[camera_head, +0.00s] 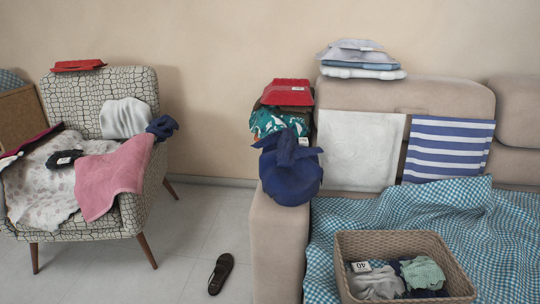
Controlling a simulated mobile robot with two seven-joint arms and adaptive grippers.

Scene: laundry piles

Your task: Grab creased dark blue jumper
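A crumpled dark blue garment (162,127) lies bunched on the right armrest of the patterned armchair (128,82), beside a white cloth. A larger dark blue cloth bundle (290,178), gathered to a peak at its top, sits on the left arm of the sofa (277,250). I cannot tell for certain which of the two is the jumper. Neither of my grippers is in view.
A pink towel (112,178) hangs over the armchair seat. Red and teal items (275,122) are stacked behind the blue bundle. A wicker basket (402,244) of clothes stands on the checked blanket (428,212). A dark sandal (221,273) lies on the otherwise clear floor between the seats.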

